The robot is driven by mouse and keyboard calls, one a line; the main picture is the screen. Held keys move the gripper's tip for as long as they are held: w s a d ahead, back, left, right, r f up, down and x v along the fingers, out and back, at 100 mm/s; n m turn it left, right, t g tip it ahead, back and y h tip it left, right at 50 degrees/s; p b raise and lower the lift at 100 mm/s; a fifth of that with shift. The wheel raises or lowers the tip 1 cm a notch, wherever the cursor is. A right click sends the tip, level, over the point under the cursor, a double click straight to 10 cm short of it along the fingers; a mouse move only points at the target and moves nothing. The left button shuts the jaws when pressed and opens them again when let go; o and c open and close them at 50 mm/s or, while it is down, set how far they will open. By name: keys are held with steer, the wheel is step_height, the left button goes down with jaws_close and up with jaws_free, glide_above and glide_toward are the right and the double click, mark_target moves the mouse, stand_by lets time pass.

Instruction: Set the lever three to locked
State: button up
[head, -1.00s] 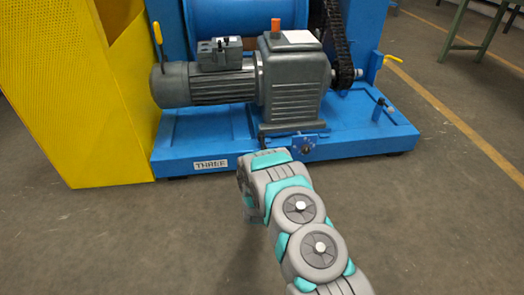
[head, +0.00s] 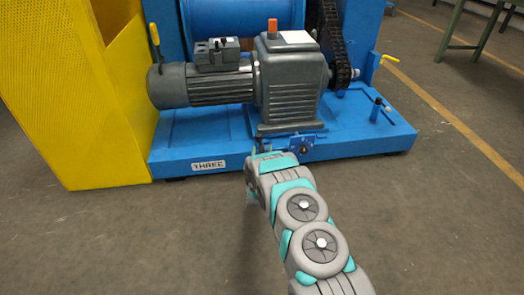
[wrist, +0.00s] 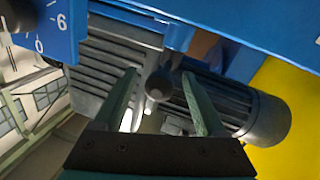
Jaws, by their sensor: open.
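The "THREE" label (head: 208,165) is on the front of the blue base (head: 190,140). In the wrist view my gripper (wrist: 159,76) is open, with its two green fingers apart. A dark round knob (wrist: 159,84) shows between the fingertips; it looks like a lever's end, but its contact with the fingers and its setting cannot be told. A blue plate with scale marks (wrist: 45,25) is at the upper left there. In the head view my wrist is just in front of the small blue bracket (head: 302,146) below the gearbox, and it hides my fingers and any lever there.
A grey motor (head: 205,85) and gearbox (head: 288,80) stand on the base, close behind my wrist. A chain (head: 337,45) runs up at the right. A yellow perforated guard (head: 75,100) stands at the left. A black-knobbed handle (head: 378,103) is at the right. The front floor is clear.

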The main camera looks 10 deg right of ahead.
steer(key=shift+c, duration=0.3)
jaws_close()
stand_by(1.0)
